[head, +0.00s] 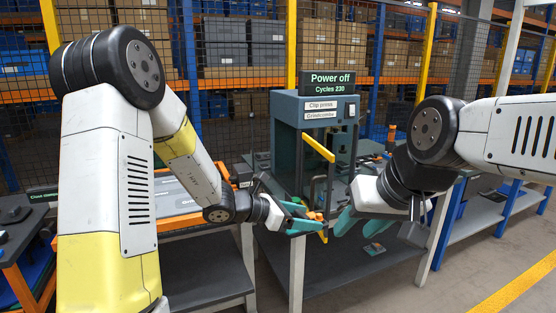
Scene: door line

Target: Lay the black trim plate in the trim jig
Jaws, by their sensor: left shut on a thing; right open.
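My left gripper (305,219) has teal fingers and is in front of the clip press, at the middle of the head view. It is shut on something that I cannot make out. A small orange piece shows by its fingertips, and I cannot tell whether it is held. My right gripper (355,222) also has teal fingers; it is open, close to the right of the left gripper. I cannot pick out the black trim plate or the trim jig with certainty. The grippers and arms hide part of the bench.
The dark clip press (287,135) stands behind the grippers, with a yellow handle and a sign (332,83) reading "Power off, Cycles 230". Dark parts lie on the orange-edged table (22,244) at far left. A mesh fence and loaded racks stand behind. Floor (440,285) is clear at lower right.

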